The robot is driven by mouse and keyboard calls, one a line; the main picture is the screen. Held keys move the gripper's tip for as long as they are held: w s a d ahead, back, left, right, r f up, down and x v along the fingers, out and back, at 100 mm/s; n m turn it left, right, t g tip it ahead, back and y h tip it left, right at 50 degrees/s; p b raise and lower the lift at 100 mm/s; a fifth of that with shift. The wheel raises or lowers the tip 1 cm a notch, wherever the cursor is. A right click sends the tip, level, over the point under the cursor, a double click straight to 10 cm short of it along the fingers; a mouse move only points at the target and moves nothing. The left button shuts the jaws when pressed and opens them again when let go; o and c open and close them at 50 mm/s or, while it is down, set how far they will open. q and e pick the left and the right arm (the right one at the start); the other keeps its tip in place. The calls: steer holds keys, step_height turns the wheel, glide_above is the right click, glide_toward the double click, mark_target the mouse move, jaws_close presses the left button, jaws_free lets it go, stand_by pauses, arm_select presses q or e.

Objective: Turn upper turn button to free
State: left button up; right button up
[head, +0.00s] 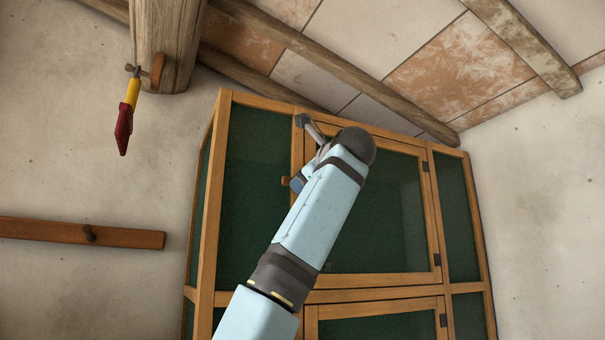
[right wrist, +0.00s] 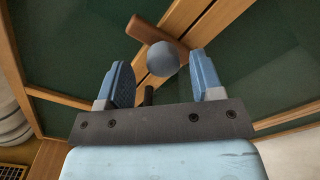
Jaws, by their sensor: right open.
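The upper turn button is a brown wooden bar (right wrist: 146,31) in the right wrist view. It lies roughly crosswise over the wooden stiles of the cabinet (head: 211,200), with a round grey knob (right wrist: 163,57) in front of it. A small brown end (head: 285,181) that looks like this bar shows left of my gripper in the head view. My right gripper (right wrist: 158,82) is open, and the knob appears between and just beyond its blue fingertips. Whether they touch it, I cannot tell. In the head view my right gripper (head: 298,184) is mostly hidden by my arm. My left gripper is not in view.
The upper door has dark hinges (head: 437,259) on its right side. A grey fitting (head: 301,120) sits near the cabinet top. A red and yellow tool (head: 127,115) hangs from a wooden post (head: 165,45) at left. A wall rail (head: 60,232) is lower left.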

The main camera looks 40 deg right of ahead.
steer(key=shift+p+x, duration=0.4)
steer(key=shift+x, duration=0.7)
steer(key=shift+w+d+r, duration=0.1)
steer(key=shift+w+d, duration=0.05)
steer(key=shift+w, duration=0.15)
steer(key=shift+s, duration=0.2)
steer(key=c, duration=0.3)
steer(key=shift+r, duration=0.1)
steer(key=c, duration=0.6)
